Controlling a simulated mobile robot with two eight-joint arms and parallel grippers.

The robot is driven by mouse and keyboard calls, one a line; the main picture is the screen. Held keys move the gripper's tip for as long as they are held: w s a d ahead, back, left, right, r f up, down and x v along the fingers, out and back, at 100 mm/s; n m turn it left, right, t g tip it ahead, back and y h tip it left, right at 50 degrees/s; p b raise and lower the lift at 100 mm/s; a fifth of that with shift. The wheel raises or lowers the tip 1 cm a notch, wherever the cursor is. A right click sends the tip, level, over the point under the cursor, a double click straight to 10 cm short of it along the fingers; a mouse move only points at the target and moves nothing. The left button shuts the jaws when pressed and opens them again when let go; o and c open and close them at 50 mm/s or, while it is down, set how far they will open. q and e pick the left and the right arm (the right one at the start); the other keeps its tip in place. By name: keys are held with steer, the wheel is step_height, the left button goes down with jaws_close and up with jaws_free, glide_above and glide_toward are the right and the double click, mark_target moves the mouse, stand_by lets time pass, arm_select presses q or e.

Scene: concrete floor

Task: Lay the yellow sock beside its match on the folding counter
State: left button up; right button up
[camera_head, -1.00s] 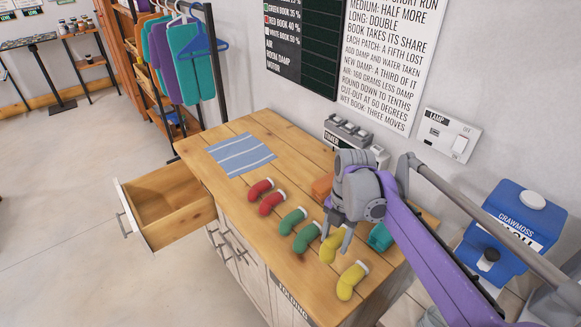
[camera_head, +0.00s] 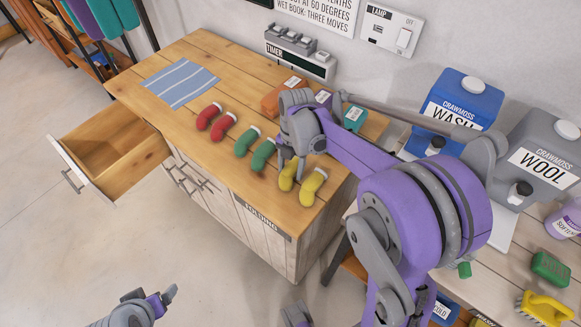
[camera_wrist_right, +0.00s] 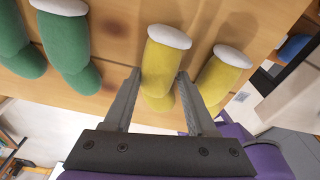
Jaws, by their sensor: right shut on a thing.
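The yellow sock (camera_head: 288,175) with a white cuff is between the fingers of my right gripper (camera_head: 289,168), which is shut on it. Its match, another yellow sock (camera_head: 313,187), lies just to its right on the folding counter (camera_head: 205,155). In the right wrist view, the held sock (camera_wrist_right: 163,65) sits between the two fingers of the gripper (camera_wrist_right: 158,85), with its match (camera_wrist_right: 223,78) close on the right and roughly parallel. My left gripper (camera_head: 168,294) is low at the bottom left, over the floor, away from the counter; its jaws are unclear.
A green pair (camera_head: 254,148) and a red pair (camera_head: 215,121) of socks lie left of the yellow ones. A striped blue cloth (camera_head: 180,82) lies farther left. An open drawer (camera_head: 115,150) juts from the counter. Orange (camera_head: 283,97) and teal (camera_head: 354,118) blocks stand behind.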

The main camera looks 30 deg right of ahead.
mark_target(293, 165)
steer(key=shift+f, duration=0.15)
steer(key=o, duration=1.3)
steer(key=shift+r, duration=0.35)
step_height(293, 165, up, 10)
steer(key=d+r+p, duration=0.1)
steer(key=s+a+f+m+t, duration=0.2)
steer(key=s+m, duration=0.3)
steer(key=m, duration=0.3)
steer(key=s+a+f+m+t, duration=0.2)
steer(key=s+m, duration=0.3)
steer(key=m, duration=0.3)
steer(key=s+a+f+m+t+h, duration=0.1)
steer(key=s+a+f+m, duration=0.2)
steer(key=s+m, duration=0.3)
steer(key=shift+a+m+t, duration=0.3)
steer(key=shift+m+t, duration=0.1)
steer(key=shift+m, duration=0.5)
steer(key=shift+s+f+m, duration=0.15)
steer(key=shift+m, duration=0.35)
